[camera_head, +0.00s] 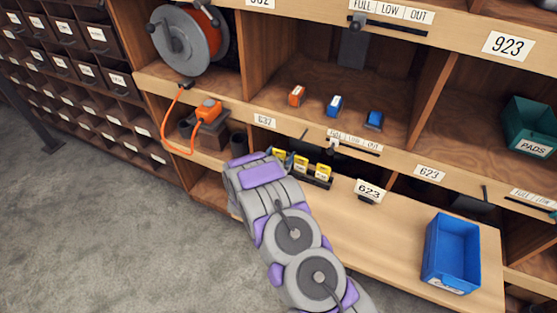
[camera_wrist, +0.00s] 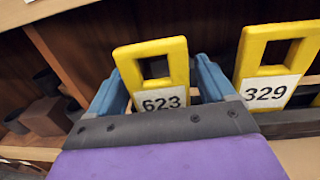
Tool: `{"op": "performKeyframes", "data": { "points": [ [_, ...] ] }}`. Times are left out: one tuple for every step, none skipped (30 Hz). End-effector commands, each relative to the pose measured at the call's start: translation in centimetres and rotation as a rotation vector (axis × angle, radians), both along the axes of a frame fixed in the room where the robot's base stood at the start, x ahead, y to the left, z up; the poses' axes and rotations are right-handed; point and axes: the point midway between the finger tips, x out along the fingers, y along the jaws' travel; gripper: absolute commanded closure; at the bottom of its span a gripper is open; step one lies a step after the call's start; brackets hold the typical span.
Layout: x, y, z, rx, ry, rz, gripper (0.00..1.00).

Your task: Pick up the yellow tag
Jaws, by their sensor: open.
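A yellow tag marked 623 (camera_wrist: 178,62), with a square hole near its top, stands upright between the fingers of my gripper (camera_wrist: 162,82) in the wrist view. The gripper is open, with one blue-grey finger on each side of the tag. I cannot tell whether either finger touches it. The lower edge of the tag is hidden by my gripper's body. A second yellow tag, marked 329 (camera_wrist: 265,90), stands just right of the right finger. In the head view, my arm reaches the black tag rack (camera_head: 318,182), and yellow tags (camera_head: 323,170) show beside it.
A label stand reading 623 (camera_head: 369,190) is right of the rack on the wooden ledge. A blue bin (camera_head: 452,252) stands farther right, with clear ledge between. A shelf edge (camera_head: 290,128) runs above the rack. An orange plug (camera_head: 208,110) and dark cups are at left.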

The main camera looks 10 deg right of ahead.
Motion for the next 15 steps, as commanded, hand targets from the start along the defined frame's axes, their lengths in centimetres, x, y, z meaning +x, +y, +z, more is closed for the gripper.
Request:
{"op": "performKeyframes", "data": {
  "points": [
    [0.00, 0.02, 0.02, 0.000, 0.000, 0.000, 0.17],
    [0.00, 0.04, 0.03, 0.000, 0.000, 0.000, 0.17],
    [-0.01, 0.04, 0.03, 0.000, 0.000, 0.000, 0.17],
    [-0.01, 0.04, 0.03, 0.000, 0.000, 0.000, 0.17],
    [-0.01, 0.04, 0.03, 0.000, 0.000, 0.000, 0.19],
    [0.00, 0.05, 0.04, 0.000, 0.000, 0.000, 0.23],
    [-0.01, 0.04, 0.04, 0.000, 0.000, 0.000, 0.26],
    [0.00, 0.05, 0.03, 0.000, 0.000, 0.000, 0.29],
    [-0.01, 0.04, 0.03, 0.000, 0.000, 0.000, 0.32],
    [-0.01, 0.04, 0.03, 0.000, 0.000, 0.000, 0.35],
    [-0.01, 0.03, 0.03, 0.000, 0.000, 0.000, 0.38],
    [-0.01, 0.03, 0.04, 0.001, -0.001, 0.000, 0.42],
    [-0.01, 0.03, 0.04, 0.001, -0.001, 0.000, 0.45],
    [-0.01, 0.03, 0.04, 0.001, -0.001, 0.000, 0.48],
    [-0.01, 0.03, 0.04, 0.001, -0.001, 0.000, 0.52]
  ]
}}
